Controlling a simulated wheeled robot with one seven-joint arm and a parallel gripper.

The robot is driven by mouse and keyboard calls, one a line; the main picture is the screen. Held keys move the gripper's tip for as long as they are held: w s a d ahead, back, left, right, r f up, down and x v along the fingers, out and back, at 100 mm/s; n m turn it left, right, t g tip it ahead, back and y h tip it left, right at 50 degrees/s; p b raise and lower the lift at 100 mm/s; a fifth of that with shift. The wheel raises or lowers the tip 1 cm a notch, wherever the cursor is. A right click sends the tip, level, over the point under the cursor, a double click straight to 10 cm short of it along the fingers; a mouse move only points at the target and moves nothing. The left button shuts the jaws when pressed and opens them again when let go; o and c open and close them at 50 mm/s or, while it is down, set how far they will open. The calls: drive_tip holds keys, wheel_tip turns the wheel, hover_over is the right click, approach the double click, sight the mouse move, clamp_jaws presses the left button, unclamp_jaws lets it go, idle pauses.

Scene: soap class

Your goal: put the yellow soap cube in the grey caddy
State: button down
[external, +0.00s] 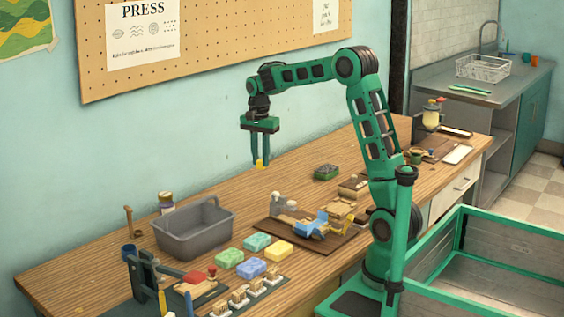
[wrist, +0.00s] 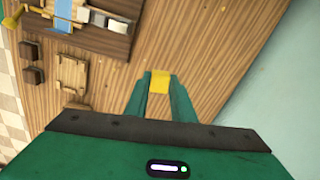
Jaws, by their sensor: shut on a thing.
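My green gripper (external: 260,162) is shut on a small yellow soap cube (external: 261,165) and holds it above the back part of the wooden table. In the wrist view the yellow cube (wrist: 160,81) sits between the two fingertips (wrist: 161,84). The grey caddy (external: 194,229) stands on the table in the external view, to the left of and nearer than my gripper. It has a raised handle, and its visible inside looks empty. The caddy is not in the wrist view.
Green, teal, blue and yellow soap bars (external: 254,243) lie in front of the caddy. A brown board (external: 330,245) with a blue mould lies to its right. A jar (external: 166,203) stands behind the caddy. A dark green block (external: 326,172) lies right of my gripper. The table below it is clear.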

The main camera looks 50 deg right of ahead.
drive_tip(key=a+r+n, duration=0.2)
drive_tip(key=a+r, duration=0.1)
drive_tip(key=a, duration=0.8)
drive_tip(key=a+r+n, duration=0.2)
drive_tip(key=a+r, duration=0.1)
drive_tip(key=a, duration=0.9)
drive_tip(key=s+a+r+n, duration=0.1)
drive_tip(key=s+a+r, duration=0.3)
drive_tip(key=a, duration=0.5)
drive_tip(key=s+a+r+n, duration=0.15)
drive_tip(key=s+a, duration=0.35)
drive_tip(key=a, duration=0.5)
drive_tip(key=w+d+f, duration=0.7)
drive_tip(key=d, duration=0.1)
drive_tip(key=shift+w+f, duration=0.25)
drive_tip(key=shift+w, duration=0.1)
drive_tip(key=shift+f, duration=1.95)
drive_tip(key=c, duration=1.5)
unclamp_jaws()
drive_tip(key=shift+f, duration=0.1)
